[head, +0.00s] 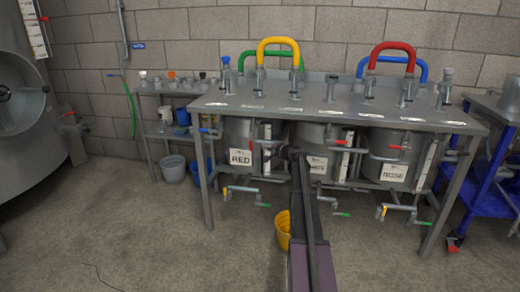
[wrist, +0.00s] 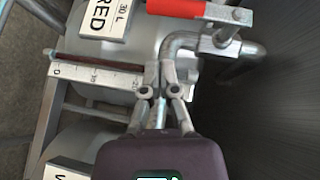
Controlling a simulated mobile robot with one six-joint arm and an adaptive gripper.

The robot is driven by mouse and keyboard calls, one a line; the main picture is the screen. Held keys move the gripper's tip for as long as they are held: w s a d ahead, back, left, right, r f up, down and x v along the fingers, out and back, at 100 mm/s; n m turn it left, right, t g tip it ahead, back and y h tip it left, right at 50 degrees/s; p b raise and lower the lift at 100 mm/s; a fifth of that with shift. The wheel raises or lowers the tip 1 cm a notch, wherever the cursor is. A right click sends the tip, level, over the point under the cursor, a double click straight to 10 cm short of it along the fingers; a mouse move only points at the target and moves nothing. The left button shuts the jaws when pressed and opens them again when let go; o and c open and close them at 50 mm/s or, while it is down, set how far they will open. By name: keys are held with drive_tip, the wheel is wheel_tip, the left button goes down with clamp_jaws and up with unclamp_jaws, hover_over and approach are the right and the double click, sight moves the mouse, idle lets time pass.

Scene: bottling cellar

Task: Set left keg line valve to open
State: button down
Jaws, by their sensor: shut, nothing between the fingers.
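The left keg, labelled RED (head: 240,157), hangs under the steel bench and has several valves. A red-handled lever (head: 268,142) sits on its upper pipe. In the wrist view a red handle (wrist: 175,8) lies at the top edge, on a metal valve body (wrist: 222,38) above a bent pipe. Lower pipes carry levers with green ends (head: 265,205). I cannot tell for certain which is the line valve. My gripper (head: 290,152) is in front of the bench, between the RED and middle kegs. In the wrist view my gripper (wrist: 160,68) is shut and empty, just below the bent pipe.
A gauge tube with a scale (wrist: 95,68) runs beside the fingers. The middle keg label (head: 317,164) and rosé keg label (head: 394,172) are to the right. A yellow bucket (head: 283,230) stands on the floor. A blue cart (head: 485,185) is at right.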

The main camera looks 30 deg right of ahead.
drive_tip(key=f+v, duration=0.1)
drive_tip(key=v, duration=0.9)
drive_tip(key=shift+d, duration=0.3)
drive_tip(key=shift+s+f, duration=0.1)
drive_tip(key=shift+s, duration=0.05)
drive_tip(key=s+a+f+n+g+y+p, duration=0.1)
drive_tip(key=a+f+n+g, duration=0.15)
drive_tip(key=a, duration=0.85)
drive_tip(key=s+a+f+n+g+y+p, duration=0.1)
drive_tip(key=s+a+n+g+p, duration=0.15)
drive_tip(key=a, duration=0.75)
drive_tip(key=s+a+f+n+g+y+p, duration=0.1)
drive_tip(key=a+f+n+g, duration=0.15)
drive_tip(key=a, duration=0.85)
drive_tip(key=s+a+f+n+g+h+p, duration=0.2)
drive_tip(key=s+a+n+g+h+p, duration=0.35)
drive_tip(key=s+a, duration=1.3)
wheel_tip(320, 180, up, 38)
drive_tip(key=s+n+g+p, duration=0.1)
drive_tip(key=g+p, duration=0.1)
drive_tip(key=p, duration=3.4)
drive_tip(key=shift+d+r+n+g, duration=0.2)
drive_tip(key=shift+d+n+g, duration=0.1)
drive_tip(key=shift+d+g, duration=0.1)
drive_tip(key=shift+s, duration=0.15)
